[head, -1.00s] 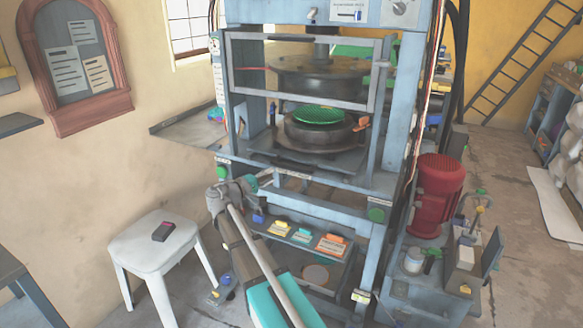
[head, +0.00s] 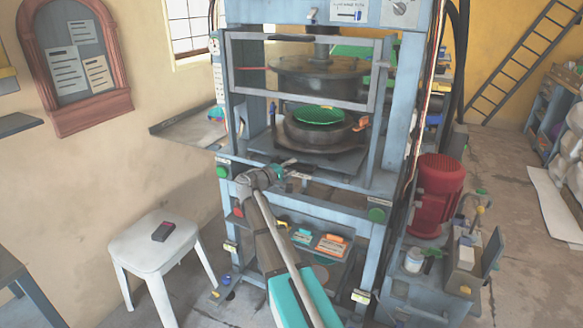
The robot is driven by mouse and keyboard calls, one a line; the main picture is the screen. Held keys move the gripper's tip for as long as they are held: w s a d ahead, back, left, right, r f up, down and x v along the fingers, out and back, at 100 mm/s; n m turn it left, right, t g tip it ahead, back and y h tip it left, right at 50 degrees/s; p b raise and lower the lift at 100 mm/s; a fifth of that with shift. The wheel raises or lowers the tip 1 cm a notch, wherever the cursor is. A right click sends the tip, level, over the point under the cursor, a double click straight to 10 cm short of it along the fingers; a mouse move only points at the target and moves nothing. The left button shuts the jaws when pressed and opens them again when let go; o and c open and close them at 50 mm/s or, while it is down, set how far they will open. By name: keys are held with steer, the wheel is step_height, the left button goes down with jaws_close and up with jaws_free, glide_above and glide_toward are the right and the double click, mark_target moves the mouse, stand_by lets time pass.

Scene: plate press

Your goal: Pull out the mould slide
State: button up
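The mould slide (head: 345,163) is a grey plate inside the blue press frame. It carries the round dark lower mould (head: 298,132), with a green disc (head: 318,115) lying in the top. My gripper (head: 289,170) is at the front of the press, just in front of the slide's front left edge. It is small and dark here, and my wrist partly covers it. I cannot tell whether its fingers are open or shut, or whether they touch the slide.
The upper mould (head: 320,77) hangs above behind a grey-framed guard (head: 232,62). A shelf below holds coloured boxes (head: 331,244). A white stool (head: 158,244) stands left, with a dark handheld thing on it. A red motor (head: 440,195) stands right. Floor between stool and press is partly free.

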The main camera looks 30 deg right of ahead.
steer(key=shift+c, duration=0.2)
jaws_close()
steer(key=shift+s, duration=0.2)
